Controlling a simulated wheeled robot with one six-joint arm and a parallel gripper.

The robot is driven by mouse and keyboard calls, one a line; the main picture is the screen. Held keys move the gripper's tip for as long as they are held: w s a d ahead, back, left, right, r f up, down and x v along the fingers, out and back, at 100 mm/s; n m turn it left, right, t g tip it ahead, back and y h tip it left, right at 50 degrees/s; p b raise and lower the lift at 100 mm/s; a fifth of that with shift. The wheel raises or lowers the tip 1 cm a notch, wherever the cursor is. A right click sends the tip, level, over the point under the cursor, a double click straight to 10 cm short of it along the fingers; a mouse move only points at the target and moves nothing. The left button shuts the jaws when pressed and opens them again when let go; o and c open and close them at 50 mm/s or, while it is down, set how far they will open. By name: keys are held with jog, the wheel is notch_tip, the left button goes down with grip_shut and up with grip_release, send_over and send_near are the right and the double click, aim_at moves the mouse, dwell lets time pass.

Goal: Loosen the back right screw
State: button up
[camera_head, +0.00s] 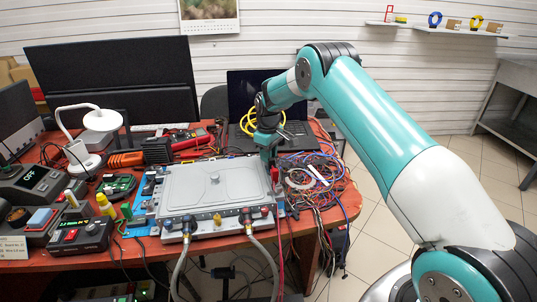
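A grey metal unit with a raised lid (235,187) lies flat on the red table. A small round knob sits in the middle of its lid. My gripper (269,160) points down at the unit's back right corner. The back right screw cannot be made out; my gripper covers that corner. Whether the gripper touches anything, and whether its fingers are open or shut, is too small to tell. Two hoses (264,250) run down from connectors on the unit's front edge.
Tangled coloured wires (312,178) lie right of the unit. A dark laptop (268,98) and a large black monitor (115,75) stand behind. A white lamp (102,120), tools and small devices crowd the left. Open floor lies right of the table.

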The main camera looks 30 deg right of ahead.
jog(key=o, duration=0.3)
jog(key=shift+o, duration=0.2)
jog(key=shift+r, duration=0.1)
notch_tip(320, 180, up, 17)
jog(key=shift+r+b, duration=0.15)
jog(key=shift+b, duration=0.3)
